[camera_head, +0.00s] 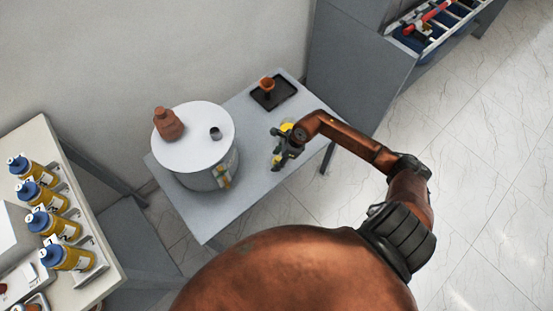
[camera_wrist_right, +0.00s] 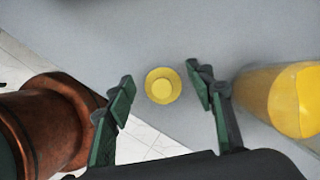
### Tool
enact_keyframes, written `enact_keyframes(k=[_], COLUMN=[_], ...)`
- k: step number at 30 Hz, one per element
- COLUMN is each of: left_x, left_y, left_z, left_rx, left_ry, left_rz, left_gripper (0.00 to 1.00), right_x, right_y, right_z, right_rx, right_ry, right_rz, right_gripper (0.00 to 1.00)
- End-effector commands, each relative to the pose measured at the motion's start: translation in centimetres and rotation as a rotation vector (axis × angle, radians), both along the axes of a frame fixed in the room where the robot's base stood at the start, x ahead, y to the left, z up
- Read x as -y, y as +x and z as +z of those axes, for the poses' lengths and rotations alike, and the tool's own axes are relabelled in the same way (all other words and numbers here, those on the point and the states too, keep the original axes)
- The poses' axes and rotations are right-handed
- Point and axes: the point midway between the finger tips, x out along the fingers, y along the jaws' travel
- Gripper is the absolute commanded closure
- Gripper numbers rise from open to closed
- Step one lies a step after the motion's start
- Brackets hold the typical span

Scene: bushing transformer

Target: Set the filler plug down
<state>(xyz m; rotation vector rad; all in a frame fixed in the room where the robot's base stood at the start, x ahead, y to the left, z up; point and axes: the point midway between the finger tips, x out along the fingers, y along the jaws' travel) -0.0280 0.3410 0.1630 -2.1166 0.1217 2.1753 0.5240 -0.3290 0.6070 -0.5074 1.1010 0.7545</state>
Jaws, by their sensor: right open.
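The filler plug, a small round yellow piece with a raised centre (camera_wrist_right: 163,86), stands on the grey table, seen from above in the right wrist view. My right gripper (camera_wrist_right: 160,93) is open, with one dark green finger on each side of the plug and a visible gap to both. In the head view my right gripper (camera_head: 279,156) is low over the table, right of the transformer; it largely hides the plug there. The transformer is a pale grey drum (camera_head: 190,150) with a brown bushing (camera_head: 168,124) and a dark round opening (camera_head: 215,133) on top. My left gripper is out of view.
A larger yellow cylinder (camera_wrist_right: 296,98) stands close beside the right finger in the wrist view. A black tray (camera_head: 283,91) with a small brown part (camera_head: 266,84) lies at the table's far end. Several yellow bottles with blue tops (camera_head: 68,257) stand on the left bench. The table's edge is near the gripper.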

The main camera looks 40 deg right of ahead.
Motion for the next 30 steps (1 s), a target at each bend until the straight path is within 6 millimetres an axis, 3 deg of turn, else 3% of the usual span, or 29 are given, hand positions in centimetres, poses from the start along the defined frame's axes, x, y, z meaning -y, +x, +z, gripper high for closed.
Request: enact_keyframes(k=[8,22,30], left_x=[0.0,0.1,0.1], left_y=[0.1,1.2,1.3], left_z=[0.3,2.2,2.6], left_rx=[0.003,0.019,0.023], left_ry=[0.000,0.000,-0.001], left_rz=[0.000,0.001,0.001], left_gripper=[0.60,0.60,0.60], right_x=[0.2,2.7,3.4], right_y=[-0.1,-2.3,-3.0], right_z=[0.6,8.9,11.2], right_rx=[0.001,0.002,0.000], right_ry=[-0.001,-0.003,0.000], right_rz=[-0.001,0.002,0.000], right_gripper=[0.51,0.51,0.51])
